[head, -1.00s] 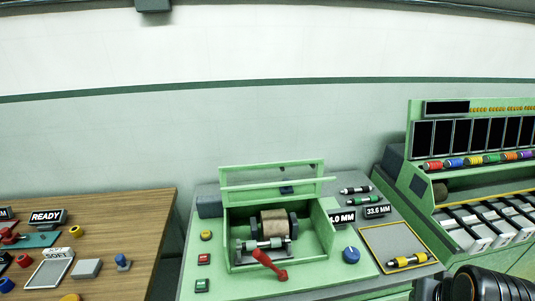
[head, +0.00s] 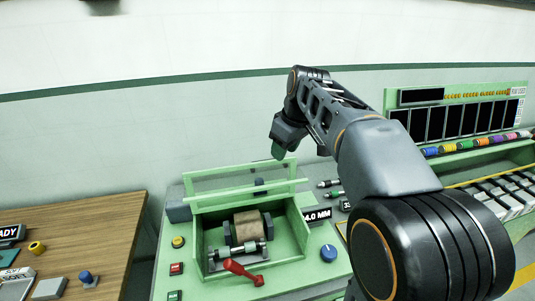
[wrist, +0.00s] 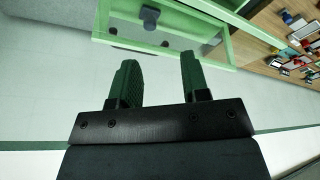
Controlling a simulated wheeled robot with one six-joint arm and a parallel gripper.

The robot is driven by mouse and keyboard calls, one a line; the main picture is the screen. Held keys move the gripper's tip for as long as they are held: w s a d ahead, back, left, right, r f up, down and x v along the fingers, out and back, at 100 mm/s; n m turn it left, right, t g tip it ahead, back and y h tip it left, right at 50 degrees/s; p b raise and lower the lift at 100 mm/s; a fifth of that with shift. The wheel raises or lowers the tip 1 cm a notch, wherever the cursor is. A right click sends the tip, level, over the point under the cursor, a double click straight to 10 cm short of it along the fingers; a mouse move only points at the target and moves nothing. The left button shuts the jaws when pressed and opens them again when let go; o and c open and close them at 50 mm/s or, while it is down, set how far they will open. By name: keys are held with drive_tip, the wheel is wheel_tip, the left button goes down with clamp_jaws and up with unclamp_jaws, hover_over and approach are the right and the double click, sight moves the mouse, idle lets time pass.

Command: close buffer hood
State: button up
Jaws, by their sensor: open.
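The buffer hood (head: 225,169) is a green frame with a clear panel, standing raised at the back of the green buffer box. A dark blue-grey knob (head: 259,187) is on its front. In the wrist view the hood's green bar (wrist: 175,53) lies just beyond the fingers, and the knob also shows (wrist: 149,16). My gripper (head: 278,152) is at the hood's upper right corner in the head view, partly hidden by its own body. In the wrist view my gripper (wrist: 158,75) has its two fingers apart with nothing between them. I cannot tell whether it touches the hood.
Inside the open box are a brown roller (head: 247,226) and a steel shaft; a red lever (head: 240,270) sticks out in front. A blue dial (head: 328,253) is at right. A wooden table (head: 105,235) stands at left, a green rack (head: 455,92) at right.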

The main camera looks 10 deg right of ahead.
drive_tip(key=w+d+n+g+y+p, duration=0.1)
drive_tip(key=w+d+n+g+y, duration=0.3)
drive_tip(key=w+n, duration=0.9)
drive_tip(key=shift+m+t+h, duration=0.7)
drive_tip(key=shift+m, duration=0.2)
drive_tip(key=b+x, duration=0.1)
drive_tip(key=x, duration=0.2)
drive_tip(key=w+b+x, duration=0.1)
drive_tip(key=x, duration=0.3)
drive_tip(key=b+x, duration=0.2)
drive_tip(key=x, duration=0.2)
drive_tip(key=shift+w+d+f, duration=0.25)
drive_tip(key=shift+w+f, duration=0.05)
drive_tip(key=shift+x, duration=1.15)
drive_tip(key=shift+c, duration=0.2)
clamp_jaws()
